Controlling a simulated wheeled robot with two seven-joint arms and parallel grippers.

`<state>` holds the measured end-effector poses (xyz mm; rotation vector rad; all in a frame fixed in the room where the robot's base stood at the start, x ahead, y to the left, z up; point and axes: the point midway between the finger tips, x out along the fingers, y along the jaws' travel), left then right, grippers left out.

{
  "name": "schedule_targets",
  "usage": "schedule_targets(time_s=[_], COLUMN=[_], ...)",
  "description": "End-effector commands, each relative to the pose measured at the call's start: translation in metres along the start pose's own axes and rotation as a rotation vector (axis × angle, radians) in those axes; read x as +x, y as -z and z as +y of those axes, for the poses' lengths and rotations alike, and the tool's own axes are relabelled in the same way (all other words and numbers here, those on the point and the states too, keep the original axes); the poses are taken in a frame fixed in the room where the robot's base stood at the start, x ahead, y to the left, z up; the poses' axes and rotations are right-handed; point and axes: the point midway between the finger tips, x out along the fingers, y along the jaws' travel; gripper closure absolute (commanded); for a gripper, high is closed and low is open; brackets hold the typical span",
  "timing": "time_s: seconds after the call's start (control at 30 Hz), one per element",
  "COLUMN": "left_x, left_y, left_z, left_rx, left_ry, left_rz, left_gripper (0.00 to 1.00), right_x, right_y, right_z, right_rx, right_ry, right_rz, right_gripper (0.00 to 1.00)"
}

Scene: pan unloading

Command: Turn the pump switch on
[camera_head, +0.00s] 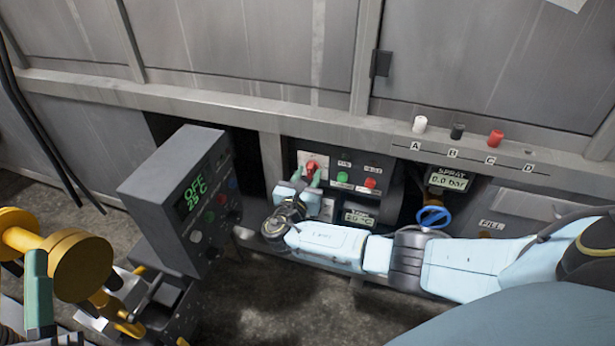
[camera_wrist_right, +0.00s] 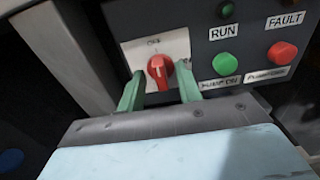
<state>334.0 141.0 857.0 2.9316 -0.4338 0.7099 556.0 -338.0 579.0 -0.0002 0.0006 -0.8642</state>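The pump switch is a red rotary knob (camera_wrist_right: 158,70) on a light plate, also seen in the head view (camera_head: 311,166). Its white mark points up toward the OFF label. My right gripper (camera_wrist_right: 160,88) is at the switch, its two green fingers on either side of the knob, with a visible gap between them. It also shows in the head view (camera_head: 311,178). I cannot tell whether a finger touches the knob. At the lower left of the head view, a green finger-like part (camera_head: 38,292), apparently of my left gripper, is in front of a yellow part; its opening is hidden.
Right of the switch are a green PUMP ON button (camera_wrist_right: 226,64) and a red button (camera_wrist_right: 282,55). A tilted grey control box (camera_head: 165,190) reads OFF, 25 °C. A blue valve wheel (camera_head: 433,219) and the SPRAY display (camera_head: 448,181), 0.0 bar, are farther right.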

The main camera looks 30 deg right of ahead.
Motion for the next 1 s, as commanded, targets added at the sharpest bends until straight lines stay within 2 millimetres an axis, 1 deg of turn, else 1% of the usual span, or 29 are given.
schedule_targets(time_s=[0.03,0.3,0.67,0.87,1.0], left_x=[0.0001,0.0001,0.0000,0.0000,-0.0003], left_y=[0.0000,-0.0002,-0.0004,-0.0005,-0.0007], left_z=[0.0000,0.0000,0.0000,0.0000,0.0000], left_rx=[0.000,0.000,0.000,0.000,0.000], left_ry=[0.000,0.000,0.000,0.000,0.000], left_rz=[0.000,-0.001,-0.002,-0.002,0.001], left_gripper=[0.64,0.64,0.64,0.64,0.64], right_x=[0.0000,-0.0003,-0.0008,-0.0014,-0.0013], right_y=[-0.0001,0.0001,0.0005,0.0013,0.0013], right_z=[0.0000,0.0000,-0.0003,-0.0007,-0.0009], right_rx=[0.000,0.000,0.032,0.132,0.244], right_ry=[0.000,0.000,0.000,0.001,0.000], right_rz=[0.000,0.000,0.000,0.002,0.002], right_gripper=[0.65,1.00,1.00,1.00,1.00])
